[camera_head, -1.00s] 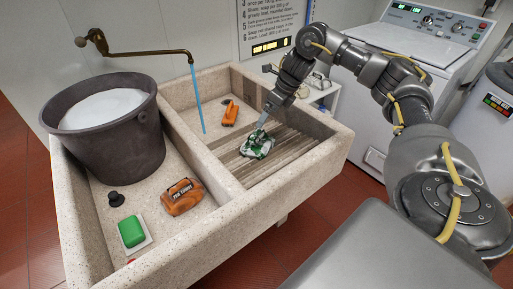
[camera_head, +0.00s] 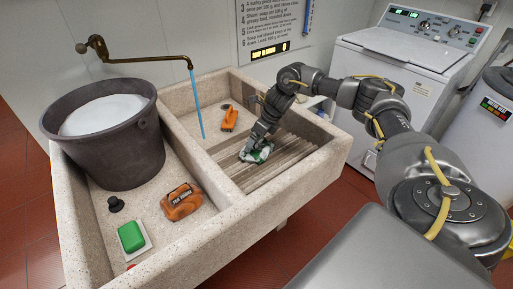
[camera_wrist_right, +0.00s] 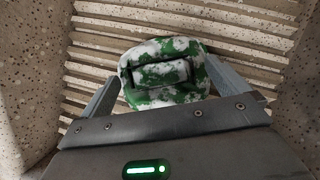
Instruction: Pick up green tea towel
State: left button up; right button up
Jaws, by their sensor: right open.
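The green tea towel (camera_head: 257,152), patterned green and white, lies bunched on the ribbed washboard (camera_head: 282,165) in the right basin of the stone sink. In the right wrist view the towel (camera_wrist_right: 166,75) sits between my two open fingers. My right gripper (camera_head: 250,145) is down at the towel, and its fingers (camera_wrist_right: 171,95) are on either side of it. The fingers do not look closed on the cloth. Part of the towel is hidden by my gripper in the head view. My left gripper is not in view.
The stone sink's divider (camera_head: 205,145) and front rim (camera_head: 300,185) border the washboard. An orange item (camera_head: 229,119) lies behind. Water runs from a brass tap (camera_head: 140,60).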

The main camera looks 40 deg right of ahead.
jog(key=shift+a+f, duration=0.1)
jog(key=shift+f, duration=0.15)
jog(key=c, duration=1.1)
jog(key=shift+w, duration=0.1)
jog(key=shift+c, duration=0.5)
jog(key=shift+r, duration=0.15)
